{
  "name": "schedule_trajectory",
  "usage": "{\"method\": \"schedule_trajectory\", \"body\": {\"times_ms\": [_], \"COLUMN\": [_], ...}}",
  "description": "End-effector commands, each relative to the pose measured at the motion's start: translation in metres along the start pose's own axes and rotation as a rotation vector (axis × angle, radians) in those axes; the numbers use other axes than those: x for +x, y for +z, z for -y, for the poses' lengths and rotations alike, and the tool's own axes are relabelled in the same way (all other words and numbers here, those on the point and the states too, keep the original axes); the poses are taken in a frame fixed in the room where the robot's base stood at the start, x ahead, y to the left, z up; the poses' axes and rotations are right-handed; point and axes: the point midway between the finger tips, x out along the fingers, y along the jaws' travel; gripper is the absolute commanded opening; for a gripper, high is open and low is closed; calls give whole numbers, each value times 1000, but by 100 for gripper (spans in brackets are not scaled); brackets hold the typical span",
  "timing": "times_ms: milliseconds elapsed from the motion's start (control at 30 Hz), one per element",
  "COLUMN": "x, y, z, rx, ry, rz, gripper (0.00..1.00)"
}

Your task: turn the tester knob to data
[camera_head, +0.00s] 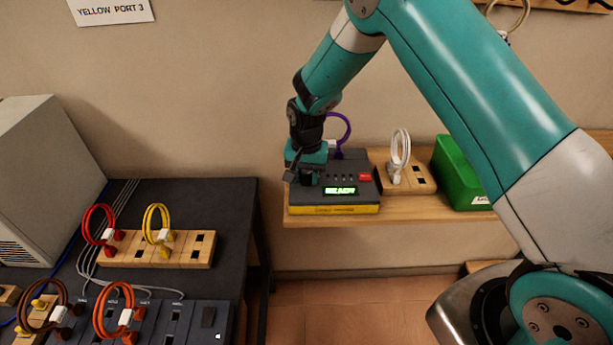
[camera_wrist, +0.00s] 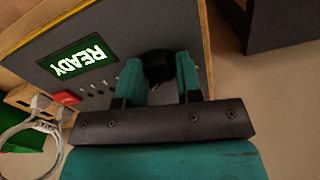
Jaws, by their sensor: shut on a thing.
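The tester (camera_head: 350,199) is a dark grey box with a yellow front strip, on a wooden shelf. Its green screen (camera_head: 341,191) reads READY, and the screen also shows in the wrist view (camera_wrist: 78,60). A red button (camera_head: 365,177) sits on its top right. The black round knob (camera_wrist: 157,66) is between the teal fingers of my gripper (camera_wrist: 160,75) in the wrist view. My gripper is shut on the knob, pointing down at the left part of the tester. The knob's pointer and any setting labels around it are hidden or too small to read.
A purple cable (camera_head: 341,128) loops behind the tester. To its right on the shelf (camera_head: 420,209) are a wooden block with a white cable (camera_head: 400,150) and a green bin (camera_head: 459,174). A dark table (camera_head: 226,205) with coloured cables stands at left, with a gap between.

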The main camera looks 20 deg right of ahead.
Motion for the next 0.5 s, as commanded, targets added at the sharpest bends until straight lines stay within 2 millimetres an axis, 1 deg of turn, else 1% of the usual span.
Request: {"method": "schedule_trajectory", "body": {"times_ms": [467, 500], "x": [-2, -2], "y": [-2, -2], "z": [0, 0], "rx": [17, 17], "ry": [-1, -1], "rz": [-5, -5], "gripper": [9, 37]}}
